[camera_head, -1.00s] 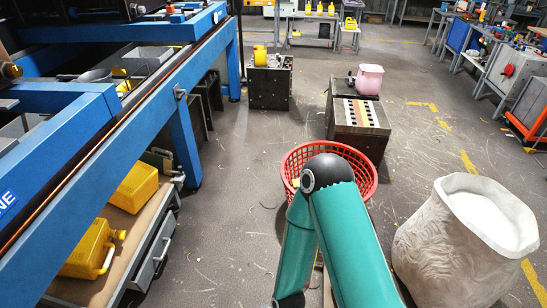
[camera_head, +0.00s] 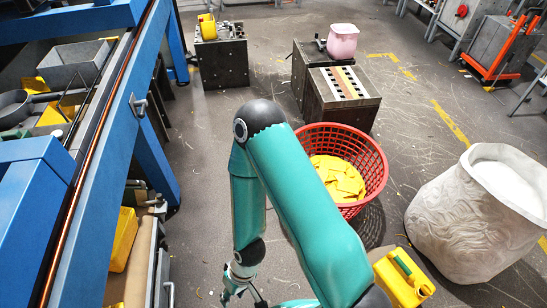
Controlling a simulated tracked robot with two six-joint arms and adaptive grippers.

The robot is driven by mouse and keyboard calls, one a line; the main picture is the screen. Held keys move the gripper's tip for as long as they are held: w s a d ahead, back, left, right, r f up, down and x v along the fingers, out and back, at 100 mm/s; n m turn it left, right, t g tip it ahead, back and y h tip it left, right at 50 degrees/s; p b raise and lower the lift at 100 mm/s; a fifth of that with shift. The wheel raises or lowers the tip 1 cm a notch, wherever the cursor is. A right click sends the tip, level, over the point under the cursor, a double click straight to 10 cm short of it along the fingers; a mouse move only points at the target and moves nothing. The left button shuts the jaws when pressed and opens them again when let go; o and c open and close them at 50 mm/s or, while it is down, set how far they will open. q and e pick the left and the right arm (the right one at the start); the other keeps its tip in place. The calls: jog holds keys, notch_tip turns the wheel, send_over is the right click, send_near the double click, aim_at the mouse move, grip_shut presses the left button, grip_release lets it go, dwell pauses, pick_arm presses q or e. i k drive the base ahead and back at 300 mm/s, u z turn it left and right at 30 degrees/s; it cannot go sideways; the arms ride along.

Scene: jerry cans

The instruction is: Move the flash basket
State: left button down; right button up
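A red plastic basket (camera_head: 372,158) with open lattice sides stands on the grey floor right of centre. Yellow flat pieces (camera_head: 338,178) lie inside it. My teal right arm crosses the middle of the picture and covers the basket's lower left edge. My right gripper (camera_head: 243,293) hangs low at the bottom edge, left of the basket and apart from it in the picture. It is partly cut off, so I cannot tell how its fingers stand. My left gripper is out of view.
A yellow jerry can (camera_head: 404,284) stands on the floor below the basket, partly behind my arm. A large pale sack (camera_head: 470,225) is at the right. A dark box (camera_head: 340,102) stands behind the basket. A blue frame (camera_head: 148,160) fills the left side.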

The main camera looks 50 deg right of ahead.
aim_at(347, 187)
jog(key=i, duration=0.35)
jog(key=z, duration=1.4)
jog(key=i, duration=1.7)
jog(key=z, duration=2.2)
